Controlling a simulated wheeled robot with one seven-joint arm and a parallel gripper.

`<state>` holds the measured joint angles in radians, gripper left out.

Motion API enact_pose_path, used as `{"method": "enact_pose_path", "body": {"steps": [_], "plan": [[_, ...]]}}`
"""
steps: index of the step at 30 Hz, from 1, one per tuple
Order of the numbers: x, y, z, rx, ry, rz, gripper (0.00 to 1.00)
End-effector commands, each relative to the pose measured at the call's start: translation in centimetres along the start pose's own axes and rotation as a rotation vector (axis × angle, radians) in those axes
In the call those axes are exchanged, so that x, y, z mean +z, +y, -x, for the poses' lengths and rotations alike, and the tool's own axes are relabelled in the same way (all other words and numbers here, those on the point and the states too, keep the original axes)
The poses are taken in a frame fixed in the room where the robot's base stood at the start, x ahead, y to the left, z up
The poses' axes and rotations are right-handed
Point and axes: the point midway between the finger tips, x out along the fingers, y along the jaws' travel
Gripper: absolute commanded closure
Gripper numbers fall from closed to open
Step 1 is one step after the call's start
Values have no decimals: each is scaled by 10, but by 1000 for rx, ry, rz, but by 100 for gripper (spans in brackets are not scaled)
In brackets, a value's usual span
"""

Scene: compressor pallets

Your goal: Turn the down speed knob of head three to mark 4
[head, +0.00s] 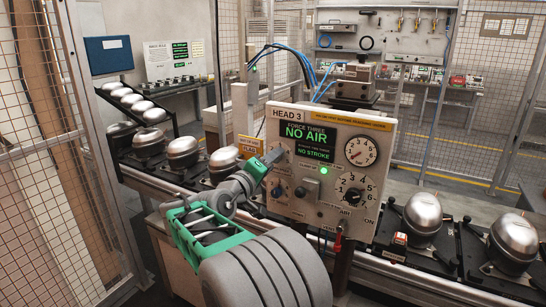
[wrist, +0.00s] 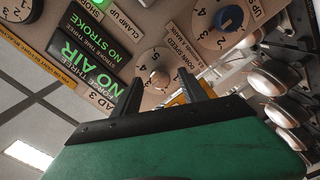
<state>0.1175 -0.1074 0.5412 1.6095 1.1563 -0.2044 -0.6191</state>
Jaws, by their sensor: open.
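The grey control panel (head: 285,123) labelled HEAD 3 stands ahead of me, its display reading NO AIR and NO STROKE. In the wrist view, the down speed knob (wrist: 159,82) sits on a pale round dial with numbers, beside its DOWN SPEED label. My gripper (wrist: 160,86) is open, its two dark fingers on either side of this knob; contact cannot be told. The knob's pointer and setting cannot be read.
The blue up speed knob (wrist: 229,18) is close by on the panel. Metal compressors (head: 424,213) stand along the line.

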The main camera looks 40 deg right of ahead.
Motion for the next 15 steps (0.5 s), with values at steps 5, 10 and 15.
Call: {"method": "enact_pose_path", "body": {"steps": [5,10,15], "plan": [[0,0,-8,-1,0,0,50],[0,0,-8,-1,0,-1,51],[0,0,-8,-1,0,-1,65]]}}
